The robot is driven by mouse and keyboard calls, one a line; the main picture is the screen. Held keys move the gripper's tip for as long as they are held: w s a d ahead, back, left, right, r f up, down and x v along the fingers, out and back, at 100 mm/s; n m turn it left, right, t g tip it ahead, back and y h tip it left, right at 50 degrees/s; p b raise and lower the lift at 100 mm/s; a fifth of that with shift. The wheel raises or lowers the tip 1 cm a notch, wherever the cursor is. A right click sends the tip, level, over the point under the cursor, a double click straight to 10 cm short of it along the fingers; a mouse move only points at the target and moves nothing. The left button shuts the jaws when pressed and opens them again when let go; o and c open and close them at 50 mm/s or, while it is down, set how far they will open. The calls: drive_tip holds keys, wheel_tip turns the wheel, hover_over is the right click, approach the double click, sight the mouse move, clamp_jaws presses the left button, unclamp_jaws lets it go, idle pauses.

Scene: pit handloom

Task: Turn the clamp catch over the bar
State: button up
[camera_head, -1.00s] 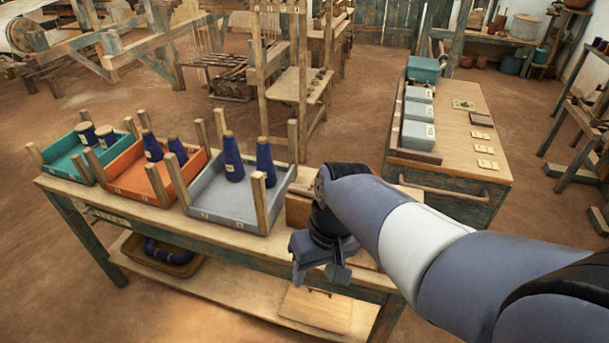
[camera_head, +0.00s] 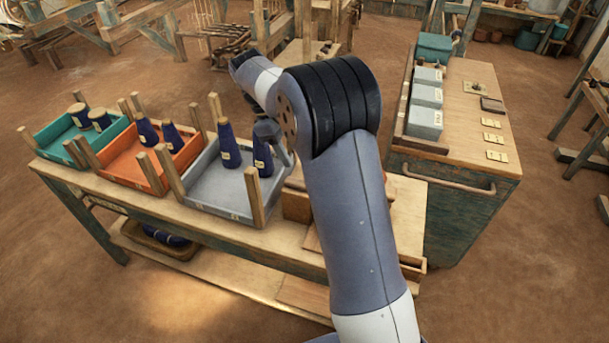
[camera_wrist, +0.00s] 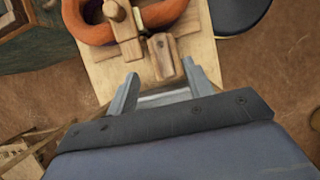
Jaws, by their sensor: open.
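In the wrist view, a pale wooden board (camera_wrist: 105,77) carries a thick orange ring (camera_wrist: 97,33) with a wooden bar (camera_wrist: 125,32) lying across it. A small wooden block with a dark pivot dot, seemingly the clamp catch (camera_wrist: 162,57), sits just right of the bar's near end. It looks beside the bar, not across it. My gripper (camera_wrist: 160,72) is open and empty, its two fingers apart and pointing at the catch; whether they touch it I cannot tell.
On the front bench stand a teal tray (camera_head: 43,141), an orange tray (camera_head: 120,170) and a grey tray (camera_head: 215,200), with upright posts and dark blue cones. A cabinet (camera_head: 475,150) with grey boxes stands right. A dark rounded object (camera_wrist: 238,15) lies right of the board.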

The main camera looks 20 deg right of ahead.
sight(299, 184)
drive_tip(key=x, duration=1)
drive_tip(key=shift+d+f+p, duration=0.1)
drive_tip(key=shift+f+p, duration=0.15)
drive_tip(key=shift+p, duration=0.1)
drive_tip(key=c, duration=1)
